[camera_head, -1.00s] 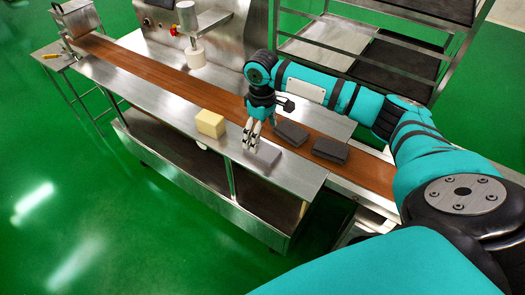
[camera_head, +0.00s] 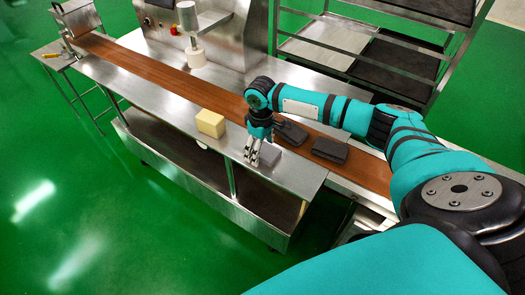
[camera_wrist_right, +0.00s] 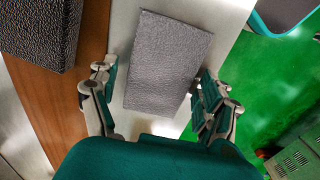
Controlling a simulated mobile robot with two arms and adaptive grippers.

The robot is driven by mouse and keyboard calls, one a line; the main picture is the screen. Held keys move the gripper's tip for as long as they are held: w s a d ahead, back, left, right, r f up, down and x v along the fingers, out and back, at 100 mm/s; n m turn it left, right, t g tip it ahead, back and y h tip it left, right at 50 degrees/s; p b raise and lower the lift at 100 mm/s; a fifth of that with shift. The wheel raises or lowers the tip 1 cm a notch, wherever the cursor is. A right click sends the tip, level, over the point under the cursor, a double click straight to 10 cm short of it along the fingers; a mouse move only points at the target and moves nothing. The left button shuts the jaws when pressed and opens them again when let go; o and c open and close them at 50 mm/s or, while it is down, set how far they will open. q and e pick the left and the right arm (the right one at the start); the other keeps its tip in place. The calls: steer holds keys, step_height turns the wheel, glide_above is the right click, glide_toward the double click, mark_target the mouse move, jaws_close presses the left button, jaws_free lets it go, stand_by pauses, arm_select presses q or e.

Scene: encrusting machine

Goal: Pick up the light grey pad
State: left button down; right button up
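The light grey pad (camera_wrist_right: 166,62) lies flat on the steel table beside the brown belt. In the head view the pad (camera_head: 270,155) is partly hidden behind my right gripper (camera_head: 252,160). In the right wrist view the fingers of my right gripper (camera_wrist_right: 158,105) are open, one on each side of the pad's near part. Nothing is held between them; a gap shows on the left side, and the right finger is close to the pad's edge. My left gripper is not in view.
Two dark grey pads lie on the brown belt (camera_head: 165,80); the right one (camera_head: 330,150) is clear of my arm. A yellow block (camera_head: 211,123) stands on the steel table (camera_head: 185,108) left of my gripper. A rack (camera_head: 390,50) stands behind.

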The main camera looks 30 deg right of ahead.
mark_target(262, 152)
steer(key=c, duration=0.9)
steer(key=shift+o, duration=0.2)
steer(key=shift+r, duration=0.5)
steer(key=shift+s+a+r, duration=0.15)
steer(key=shift+s+r, duration=0.1)
steer(key=shift+r, duration=0.4)
steer(key=shift+s+a+r, duration=0.15)
steer(key=shift+s+r, duration=0.1)
steer(key=shift+r, duration=0.35)
steer(key=s+a, duration=0.3)
steer(key=s, duration=0.3)
steer(key=s+a+r+b, duration=0.1)
steer(key=s+a, duration=0.3)
steer(key=s, duration=0.3)
steer(key=shift+r, duration=0.25)
